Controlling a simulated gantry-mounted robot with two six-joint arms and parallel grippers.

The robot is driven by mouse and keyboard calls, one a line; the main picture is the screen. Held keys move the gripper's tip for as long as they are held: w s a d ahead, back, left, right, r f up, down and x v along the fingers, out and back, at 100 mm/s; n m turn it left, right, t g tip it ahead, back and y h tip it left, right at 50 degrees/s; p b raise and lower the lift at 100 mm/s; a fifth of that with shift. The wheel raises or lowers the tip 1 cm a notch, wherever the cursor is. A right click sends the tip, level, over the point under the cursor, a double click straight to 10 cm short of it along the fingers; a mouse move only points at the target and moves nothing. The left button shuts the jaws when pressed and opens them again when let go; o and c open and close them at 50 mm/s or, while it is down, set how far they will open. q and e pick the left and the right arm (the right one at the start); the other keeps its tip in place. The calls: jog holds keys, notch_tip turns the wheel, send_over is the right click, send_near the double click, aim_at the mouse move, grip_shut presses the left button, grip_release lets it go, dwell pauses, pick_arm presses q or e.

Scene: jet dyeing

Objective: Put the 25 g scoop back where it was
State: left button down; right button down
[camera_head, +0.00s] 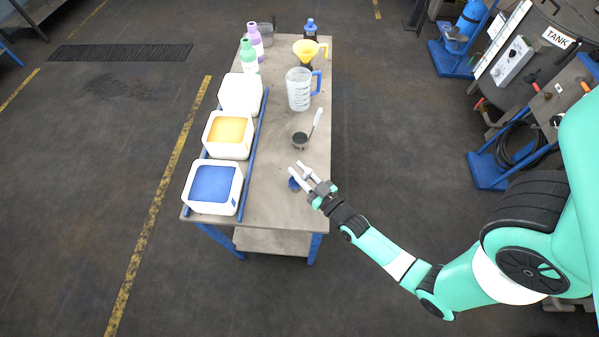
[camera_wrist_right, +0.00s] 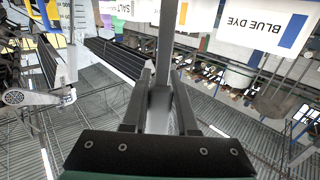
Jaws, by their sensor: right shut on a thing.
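My right gripper (camera_head: 304,170) is over the near right part of the table, with its fingers pointing up and left in the head view. It is shut on a scoop; the grey handle (camera_wrist_right: 168,40) runs up between the fingers in the wrist view and leaves the frame. A small blue part (camera_head: 293,184) shows beside the fingers, and I cannot tell whether it is the held scoop's cup. Another scoop (camera_head: 300,140), with a dark cup and pale handle, rests farther back on the table. No size marking is readable on either. My left gripper is out of view.
White tubs line the table's left side: one with blue powder (camera_head: 213,184), one yellow (camera_head: 229,130), one white (camera_head: 241,93). A measuring jug (camera_head: 299,90), a yellow funnel (camera_head: 306,48) and bottles (camera_head: 248,56) stand farther back. Bare tabletop (camera_head: 268,200) lies left of my gripper.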

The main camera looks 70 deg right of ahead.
jog(key=shift+f, duration=0.2)
jog(key=c, duration=0.7)
grip_release()
jog(key=shift+r, duration=0.1)
jog(key=shift+s+r, duration=0.1)
jog(key=shift+r, duration=0.1)
jog(key=v, duration=1.1)
jog(key=shift+s+a+p, duration=0.25)
jog(key=shift+s+p, duration=0.1)
